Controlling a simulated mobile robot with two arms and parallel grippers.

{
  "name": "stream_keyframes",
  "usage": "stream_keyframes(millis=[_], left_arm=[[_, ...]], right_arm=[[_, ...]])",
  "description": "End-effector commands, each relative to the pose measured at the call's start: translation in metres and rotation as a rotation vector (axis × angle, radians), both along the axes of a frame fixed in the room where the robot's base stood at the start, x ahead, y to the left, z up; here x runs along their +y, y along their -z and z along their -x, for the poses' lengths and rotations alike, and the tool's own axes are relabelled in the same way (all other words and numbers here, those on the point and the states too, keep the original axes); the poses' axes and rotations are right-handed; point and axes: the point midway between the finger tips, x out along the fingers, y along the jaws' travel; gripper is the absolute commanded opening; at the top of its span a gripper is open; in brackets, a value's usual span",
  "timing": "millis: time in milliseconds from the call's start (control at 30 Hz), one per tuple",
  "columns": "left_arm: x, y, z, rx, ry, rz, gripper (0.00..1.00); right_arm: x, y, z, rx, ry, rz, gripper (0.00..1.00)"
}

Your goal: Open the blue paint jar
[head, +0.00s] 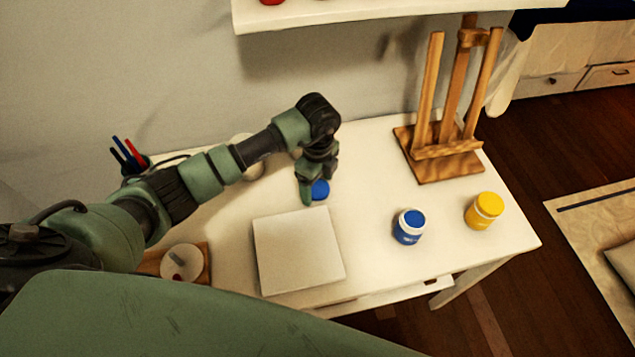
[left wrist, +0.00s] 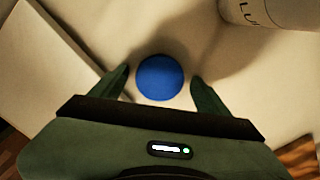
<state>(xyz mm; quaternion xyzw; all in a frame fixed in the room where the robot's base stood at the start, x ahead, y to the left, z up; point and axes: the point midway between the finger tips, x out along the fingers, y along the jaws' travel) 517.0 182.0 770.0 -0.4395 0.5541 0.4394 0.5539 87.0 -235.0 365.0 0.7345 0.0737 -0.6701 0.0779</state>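The blue paint jar (head: 409,227) stands upright on the white table, right of the white square panel. Its top shows blue inside a white rim, which looks like open paint. A round blue disc (head: 320,190), which looks like the jar's lid, is on the table behind the panel, apart from the jar. My left gripper (head: 308,190) is over this disc. In the left wrist view the disc (left wrist: 160,77) lies between the spread fingers (left wrist: 160,85), with a gap on each side. My right gripper is not in view.
A yellow jar (head: 484,211) stands right of the blue jar. A wooden easel (head: 450,165) is at the back right. The white panel (head: 298,250) lies in front of my left gripper. A pen holder (head: 130,163) and a wooden board (head: 150,264) are at left. A shelf (head: 380,12) hangs above.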

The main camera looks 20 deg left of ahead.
Motion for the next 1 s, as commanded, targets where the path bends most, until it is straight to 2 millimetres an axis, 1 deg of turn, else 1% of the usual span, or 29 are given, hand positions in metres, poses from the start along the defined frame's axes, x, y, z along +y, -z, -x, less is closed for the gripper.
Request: stream_keyframes(millis=[233,300,367,467,700,800,900,1000], left_arm=[[0.000,-0.001,0.000,0.000,0.000,0.000,0.76],[0.000,-0.005,0.000,0.000,0.000,0.000,0.76],[0.000,-0.010,-0.001,-0.003,0.001,0.001,0.76],[0.000,-0.027,-0.002,-0.006,0.001,0.001,0.76],[0.000,-0.079,-0.001,-0.006,0.002,0.000,0.76],[0.000,-0.098,-0.001,-0.004,0.000,0.000,0.76],[0.000,-0.111,-0.001,-0.002,0.000,-0.001,0.76],[0.000,-0.119,-0.001,-0.002,0.000,0.000,0.76]], right_arm=[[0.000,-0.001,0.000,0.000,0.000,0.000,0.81],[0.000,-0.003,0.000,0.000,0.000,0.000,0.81],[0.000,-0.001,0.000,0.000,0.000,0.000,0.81],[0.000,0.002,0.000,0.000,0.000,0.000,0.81],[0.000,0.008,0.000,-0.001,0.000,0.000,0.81],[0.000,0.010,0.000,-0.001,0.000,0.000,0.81],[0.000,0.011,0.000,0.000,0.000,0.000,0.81],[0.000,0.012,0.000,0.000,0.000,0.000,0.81]])
